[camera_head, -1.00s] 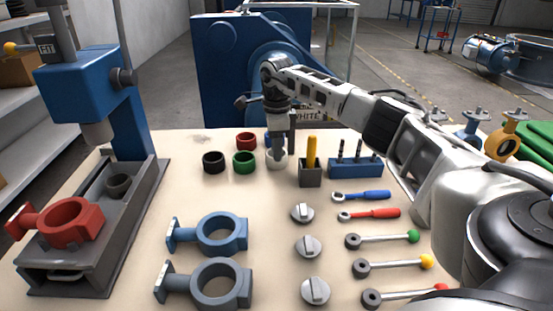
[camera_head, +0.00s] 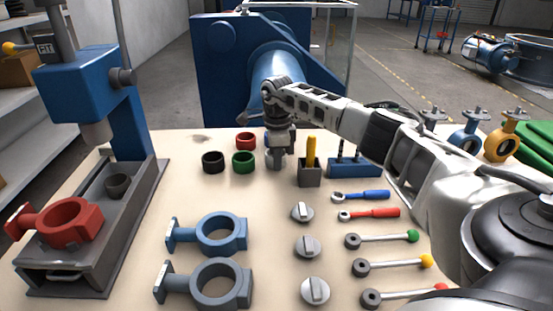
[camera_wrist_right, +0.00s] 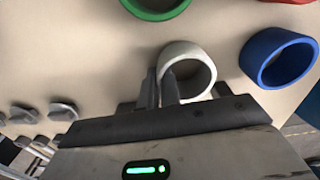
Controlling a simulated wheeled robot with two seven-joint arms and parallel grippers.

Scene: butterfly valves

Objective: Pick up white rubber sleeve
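The white rubber sleeve (camera_wrist_right: 203,62) is a short open ring standing on the table in the right wrist view. My right gripper (camera_wrist_right: 161,78) is at its near left wall, with one finger outside the ring and the other inside it. The fingers are close together with the sleeve's wall between them. In the head view my right gripper (camera_head: 277,161) points down at the back of the table and hides most of the sleeve. My left gripper is not in view.
A green sleeve (camera_head: 243,163), a black sleeve (camera_head: 213,162) and a red sleeve (camera_head: 246,141) stand left of my right gripper. A blue sleeve (camera_wrist_right: 279,58) is near the white one. A grey holder (camera_head: 310,174) and a blue rack (camera_head: 355,166) stand to the right.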

